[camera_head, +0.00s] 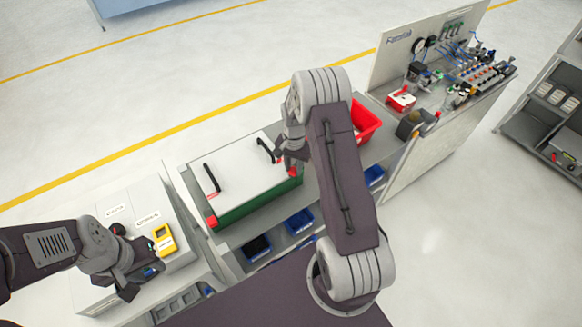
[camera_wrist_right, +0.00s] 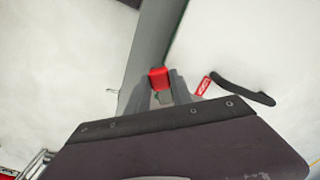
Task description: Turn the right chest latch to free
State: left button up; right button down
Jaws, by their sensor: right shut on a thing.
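The chest (camera_head: 240,180) has a white lid, a green body and two black handles, and stands on a grey bench. Its right red latch (camera_head: 293,171) is at the lid's right front corner, partly hidden by my right gripper (camera_head: 288,158). In the right wrist view the red latch (camera_wrist_right: 159,78) sits between the fingertips of my right gripper (camera_wrist_right: 160,92), which is shut on it. The left red latch (camera_head: 212,222) is at the chest's left front corner. My left gripper (camera_head: 140,278) is over the grey cabinet at the left; its finger gap is not clear.
A red bin (camera_head: 364,121) stands on the bench right of the chest. Blue bins (camera_head: 299,221) sit on the shelf below. A yellow device (camera_head: 164,241) lies on the left cabinet (camera_head: 145,208). A panel with pneumatic parts (camera_head: 430,45) stands at the right.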

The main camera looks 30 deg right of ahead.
jog(key=shift+s+d+n+b, duration=0.35)
jog(key=shift+d+n, duration=0.25)
jog(key=shift+n, duration=1.25)
jog(key=shift+s+d+n+b, duration=0.3)
jog(key=shift+d+n, duration=0.35)
jog(key=shift+n, duration=1.25)
jog(key=shift+s+d+n+b, duration=0.2)
jog(key=shift+d+n+b, duration=0.3)
jog(key=shift+n, duration=1.35)
jog(key=shift+d, duration=0.15)
jog(key=c, duration=1.1)
grip_release()
jog(key=shift+r, duration=0.1)
notch_tip(320, 180, up, 9)
jog(key=shift+b, duration=1.25)
